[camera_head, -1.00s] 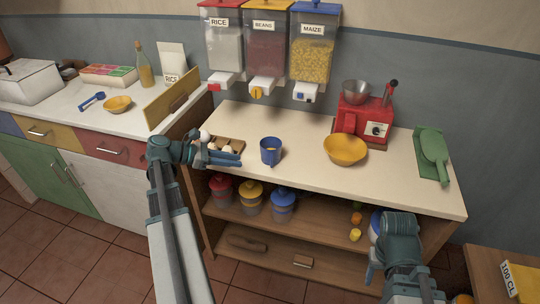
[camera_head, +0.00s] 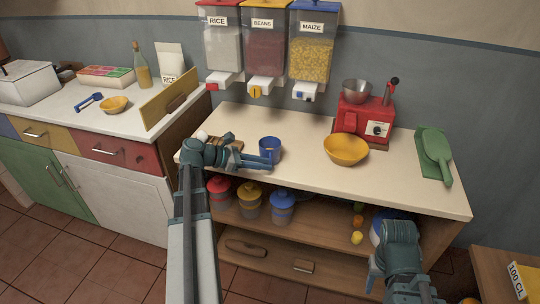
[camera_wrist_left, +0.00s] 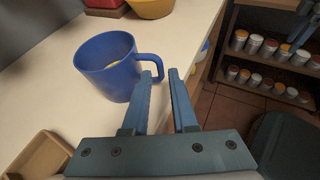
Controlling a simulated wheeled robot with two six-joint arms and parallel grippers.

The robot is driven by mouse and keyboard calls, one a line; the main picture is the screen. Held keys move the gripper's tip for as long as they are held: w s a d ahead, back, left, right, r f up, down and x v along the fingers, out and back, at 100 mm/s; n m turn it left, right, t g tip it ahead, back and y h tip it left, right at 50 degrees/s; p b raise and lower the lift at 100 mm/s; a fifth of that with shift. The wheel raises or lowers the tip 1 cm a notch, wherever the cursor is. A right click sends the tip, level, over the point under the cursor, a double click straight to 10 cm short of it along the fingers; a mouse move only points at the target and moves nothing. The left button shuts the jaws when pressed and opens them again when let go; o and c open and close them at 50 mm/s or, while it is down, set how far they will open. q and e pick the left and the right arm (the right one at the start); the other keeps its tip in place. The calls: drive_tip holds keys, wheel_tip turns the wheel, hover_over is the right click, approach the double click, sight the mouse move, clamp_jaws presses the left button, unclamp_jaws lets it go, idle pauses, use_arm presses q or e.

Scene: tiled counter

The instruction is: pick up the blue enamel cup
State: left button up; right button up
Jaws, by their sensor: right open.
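My left gripper (camera_head: 270,162) is at the near side of the cup. Its two fingers (camera_wrist_left: 160,74) are apart, with the handle's outer edge showing at the gap; I cannot tell whether they touch it. My right gripper (camera_head: 371,285) is open and low, in front of the shelf unit's right end.
A wooden egg tray (camera_head: 234,142) lies behind my left wrist. Food dispensers (camera_head: 266,50) hang above. Bare counter (camera_head: 300,135) lies between cup and bowl.

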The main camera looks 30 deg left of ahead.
use_arm(q)
drive_tip(key=b+x, duration=0.1)
drive_tip(key=x, duration=0.2)
clamp_jaws()
idle(1.4)
